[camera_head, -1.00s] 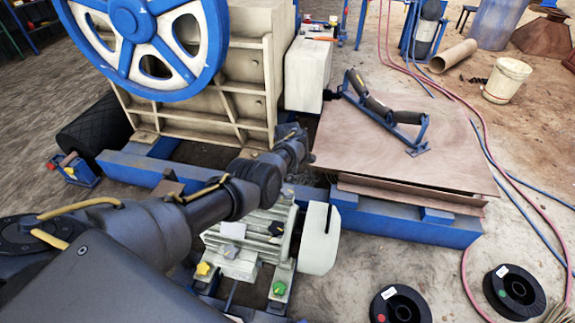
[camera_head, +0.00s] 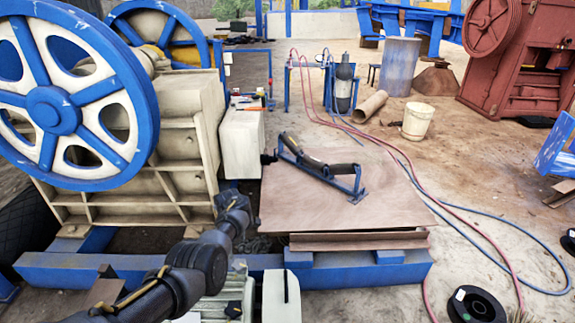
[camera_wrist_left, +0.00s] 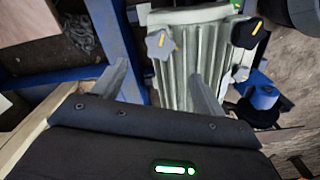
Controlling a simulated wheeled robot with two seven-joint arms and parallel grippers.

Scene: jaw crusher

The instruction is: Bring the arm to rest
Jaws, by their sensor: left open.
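My left arm comes in from the lower left in the head view. Its gripper (camera_head: 236,208) is at the crusher's front, left of the wooden board and above the blue frame. Its fingers are hard to make out there. In the left wrist view the two fingers of the left gripper (camera_wrist_left: 158,72) stand apart with nothing held between them. A ribbed grey motor (camera_wrist_left: 184,60) lies beyond them, and its end shows low in the head view (camera_head: 232,298). My right gripper is not in view.
The crusher's blue-rimmed flywheel (camera_head: 54,110) stands at left. A blue beam (camera_head: 345,276) and a brown board (camera_head: 300,212) bearing a roller bracket (camera_head: 322,168) lie right of the gripper. Hoses (camera_head: 440,205) and a black spool (camera_head: 477,305) lie on open floor.

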